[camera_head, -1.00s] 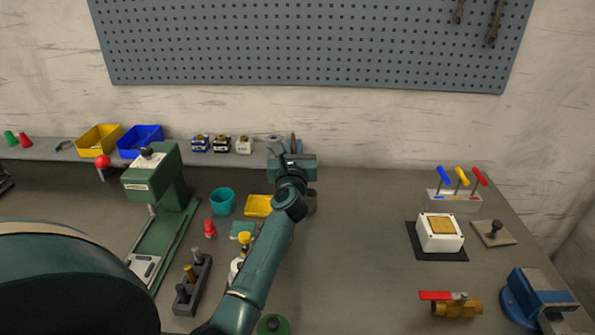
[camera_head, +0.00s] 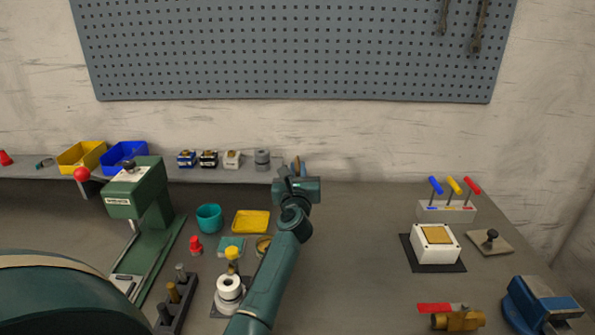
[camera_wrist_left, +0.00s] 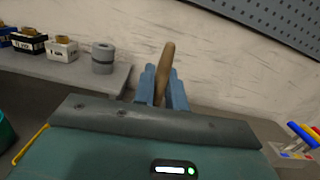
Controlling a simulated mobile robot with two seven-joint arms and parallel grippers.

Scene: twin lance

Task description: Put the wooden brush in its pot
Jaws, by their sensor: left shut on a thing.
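My left gripper (camera_head: 297,166) is at the right end of the back shelf, with its arm coming up from the bottom middle. In the left wrist view its blue fingers (camera_wrist_left: 163,88) are shut on the wooden brush (camera_wrist_left: 167,62), a brown rounded piece standing up between them, leaning slightly right. In the head view only a bit of brown brush (camera_head: 297,160) shows by the fingers. A teal cup (camera_head: 209,218) stands open on the bench to the left; I cannot tell whether it is the brush's pot. My right gripper is not in view.
A grey cylinder (camera_head: 262,157) and small boxes (camera_head: 209,159) stand on the shelf left of the gripper. A yellow tray (camera_head: 251,222) and green press (camera_head: 140,200) are on the bench. A lever block (camera_head: 447,210) stands right. The bench between arm and white box (camera_head: 436,244) is clear.

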